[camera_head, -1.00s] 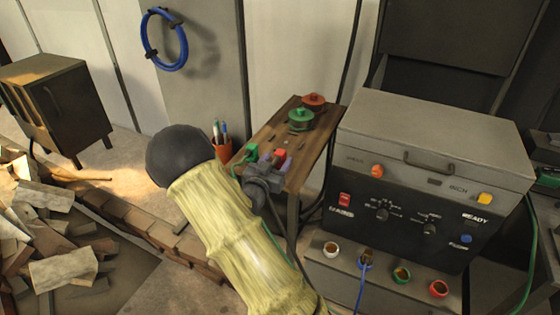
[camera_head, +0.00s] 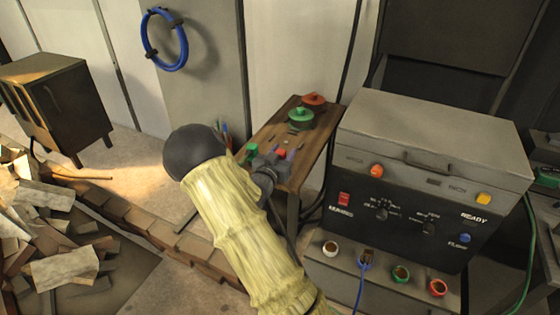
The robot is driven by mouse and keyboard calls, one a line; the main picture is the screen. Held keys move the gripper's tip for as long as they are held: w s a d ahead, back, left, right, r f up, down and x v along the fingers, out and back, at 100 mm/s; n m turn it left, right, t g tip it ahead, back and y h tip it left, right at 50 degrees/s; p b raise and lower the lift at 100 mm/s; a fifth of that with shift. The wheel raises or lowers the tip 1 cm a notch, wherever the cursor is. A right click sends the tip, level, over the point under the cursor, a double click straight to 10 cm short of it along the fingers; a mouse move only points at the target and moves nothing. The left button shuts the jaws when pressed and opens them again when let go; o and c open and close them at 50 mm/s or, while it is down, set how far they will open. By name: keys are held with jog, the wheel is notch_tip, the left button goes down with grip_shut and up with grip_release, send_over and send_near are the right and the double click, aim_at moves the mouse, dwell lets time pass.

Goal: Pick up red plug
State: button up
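The red plug (camera_head: 281,153) is a small red block on the wooden side table (camera_head: 316,133). Only its top shows, just beyond my gripper's fingers. My gripper (camera_head: 278,160) is low over the near end of the table, with its fingers apart on either side of the red plug as seen from here. Contact with the plug cannot be made out. My pale, sleeved arm covers the area in front. A green plug (camera_head: 252,149) sits left of the gripper.
Green (camera_head: 300,117) and red (camera_head: 313,100) spools stand at the table's far end. A grey control box (camera_head: 430,140) stands close on the right, above a row of coloured sockets (camera_head: 400,274). A cup of pens (camera_head: 226,131) is partly hidden behind my arm.

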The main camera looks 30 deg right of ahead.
jog(key=c, duration=0.8)
notch_tip(320, 180, up, 10)
jog(key=shift+r, duration=0.1)
dwell(0.4)
